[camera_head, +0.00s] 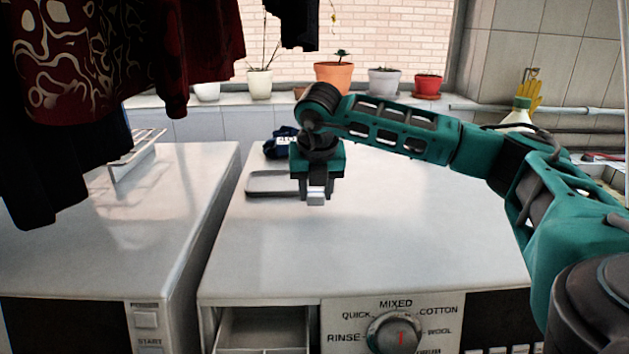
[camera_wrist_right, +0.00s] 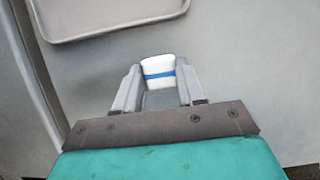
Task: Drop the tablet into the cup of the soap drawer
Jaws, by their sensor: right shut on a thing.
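The tablet (camera_wrist_right: 158,72) is white with a blue stripe. My right gripper (camera_wrist_right: 157,85) is shut on it, with one finger on each side. In the head view my right gripper (camera_head: 316,197) points down over the top of the right washing machine, and the tablet is too small to make out there. The soap drawer (camera_head: 264,331) is pulled out at the machine's front left, below and nearer than the gripper. Its inside is partly visible, with a divider; the cup cannot be made out clearly. My left gripper is not in view.
A grey tray (camera_head: 262,185) lies on the machine top (camera_head: 420,230) behind the gripper, near a dark item (camera_head: 279,143). A second machine (camera_head: 95,235) stands left across a narrow gap. Dark clothes (camera_head: 70,90) hang at upper left. The front machine top is clear.

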